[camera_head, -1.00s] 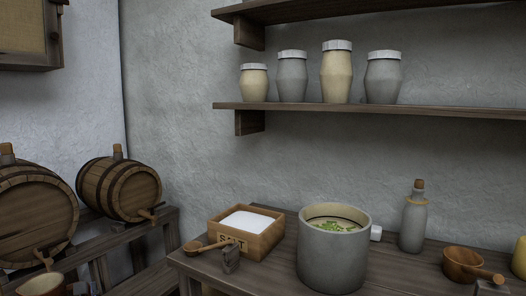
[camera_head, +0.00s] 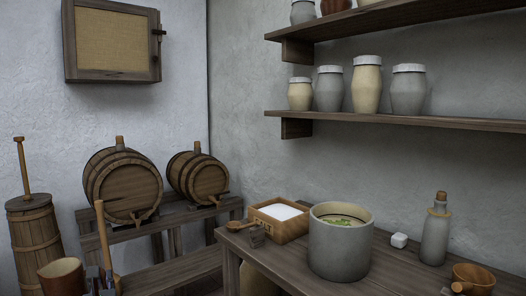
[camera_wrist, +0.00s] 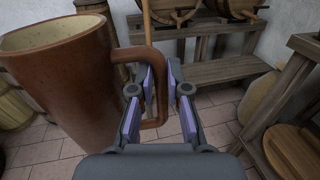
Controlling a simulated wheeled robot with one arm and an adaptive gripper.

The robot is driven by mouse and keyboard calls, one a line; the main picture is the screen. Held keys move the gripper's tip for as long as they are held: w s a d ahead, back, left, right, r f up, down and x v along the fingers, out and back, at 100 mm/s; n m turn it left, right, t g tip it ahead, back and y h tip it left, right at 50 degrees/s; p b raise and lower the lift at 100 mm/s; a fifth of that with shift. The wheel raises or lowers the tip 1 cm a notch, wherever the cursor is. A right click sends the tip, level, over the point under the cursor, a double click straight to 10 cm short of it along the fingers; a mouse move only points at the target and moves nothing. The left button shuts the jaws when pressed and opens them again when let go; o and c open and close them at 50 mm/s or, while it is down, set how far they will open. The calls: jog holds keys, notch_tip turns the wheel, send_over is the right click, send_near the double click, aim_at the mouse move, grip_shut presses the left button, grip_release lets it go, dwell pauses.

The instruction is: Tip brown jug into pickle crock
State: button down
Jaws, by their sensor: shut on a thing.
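The brown jug (camera_wrist: 72,90) fills the left of the wrist view, with a pale inside and its mouth up; what it holds cannot be seen. My gripper (camera_wrist: 163,88) is shut on the jug's handle (camera_wrist: 148,52). In the head view the jug (camera_head: 62,277) shows at the bottom left, partly cut off by the frame, with my gripper (camera_head: 104,283) just right of it. The grey pickle crock (camera_head: 340,252) stands open on the table at right, with green bits in pale contents inside. The jug is well left of the crock, apart from it.
On the table (camera_head: 390,280) are a salt box (camera_head: 280,228), wooden ladle (camera_head: 240,228), white block (camera_head: 399,240), stoppered bottle (camera_head: 434,238) and wooden bowl (camera_head: 473,278). Barrels (camera_head: 124,187) sit on a rack behind the jug; a churn (camera_head: 35,240) stands far left. Jars line the wall shelf (camera_head: 400,121).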

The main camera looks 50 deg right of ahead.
jog(key=s+d+r+m+g+h+p, duration=0.35)
jog(key=s+d+r, duration=0.3)
jog(key=d, duration=0.35)
jog(key=s+d+r+m+g+h+p, duration=0.3)
jog(key=s+d+r+g, duration=0.2)
jog(key=d+r, duration=0.4)
jog(key=s+d+r+m+g+h+p, duration=0.35)
jog(key=s+d+r, duration=0.2)
jog(key=d, duration=0.55)
jog(key=s+d+r+m+g+y+p, duration=0.1)
jog(key=s+g, duration=0.4)
jog(key=s, duration=0.5)
jog(key=s+d+r+m+g+y+p, duration=0.1)
jog(key=s+d+r+m+g+p, duration=0.3)
jog(key=s, duration=0.6)
jog(key=s+d+r+m+g+y+p, duration=0.2)
jog(key=s+d+r+m+g, duration=0.2)
jog(key=s, duration=0.7)
jog(key=d+m+g, duration=0.1)
jog(key=m+g, duration=0.1)
jog(key=g, duration=0.1)
jog(key=shift+d+r+p, duration=0.2)
jog(key=shift+d+p, duration=0.05)
jog(key=shift+p, duration=0.6)
jog(key=shift+s+a+f+n+p, duration=0.15)
jog(key=shift+n+p, duration=0.35)
jog(key=shift+p, duration=0.9)
jog(key=shift+s+a+f+n+p, duration=0.15)
jog(key=shift+n+p, duration=0.35)
jog(key=shift+p, duration=0.85)
